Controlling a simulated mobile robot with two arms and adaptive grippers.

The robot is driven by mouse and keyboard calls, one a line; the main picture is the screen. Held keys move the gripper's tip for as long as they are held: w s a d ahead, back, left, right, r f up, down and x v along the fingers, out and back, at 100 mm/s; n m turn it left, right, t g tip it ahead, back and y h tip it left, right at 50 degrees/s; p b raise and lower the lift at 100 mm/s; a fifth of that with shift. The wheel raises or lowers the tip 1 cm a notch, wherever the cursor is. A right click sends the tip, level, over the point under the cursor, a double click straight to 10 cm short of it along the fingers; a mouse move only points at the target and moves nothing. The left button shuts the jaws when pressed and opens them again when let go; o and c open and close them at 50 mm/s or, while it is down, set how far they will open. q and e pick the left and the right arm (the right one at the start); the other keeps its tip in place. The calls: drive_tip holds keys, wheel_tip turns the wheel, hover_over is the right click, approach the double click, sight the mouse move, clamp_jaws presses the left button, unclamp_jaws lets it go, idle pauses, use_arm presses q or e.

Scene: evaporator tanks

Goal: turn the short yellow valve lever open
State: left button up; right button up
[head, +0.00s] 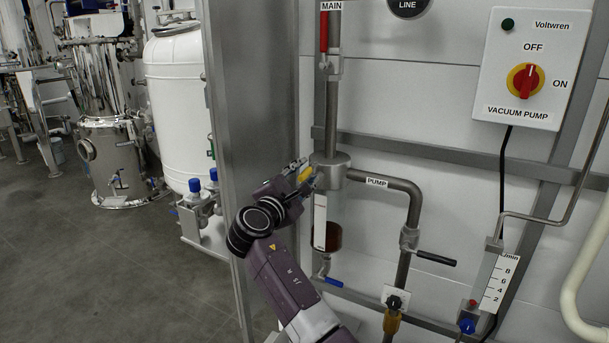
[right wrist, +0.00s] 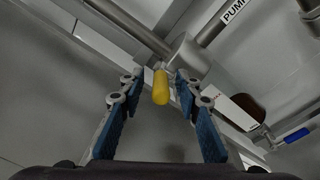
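The short yellow valve lever (head: 306,172) sits at the left side of a round metal pipe fitting (head: 330,172), in the middle of the head view. My right gripper (head: 303,174) is at the lever and partly hides it. In the right wrist view the yellow lever (right wrist: 160,88) lies between the two blue-padded fingers of my right gripper (right wrist: 158,78). The fingers are apart, with a visible gap on each side of the lever. My left gripper is not in view.
A metal post (head: 250,110) stands just left of my right arm. A red lever (head: 324,32) is above, a black lever (head: 436,258) lower right, and a blue lever (head: 333,282) below. A vacuum pump switch box (head: 543,45) hangs upper right.

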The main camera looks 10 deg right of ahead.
sight(304, 171)
wheel_tip(304, 171, up, 9)
drive_tip(key=shift+s+r, duration=0.1)
drive_tip(key=shift+r, duration=0.4)
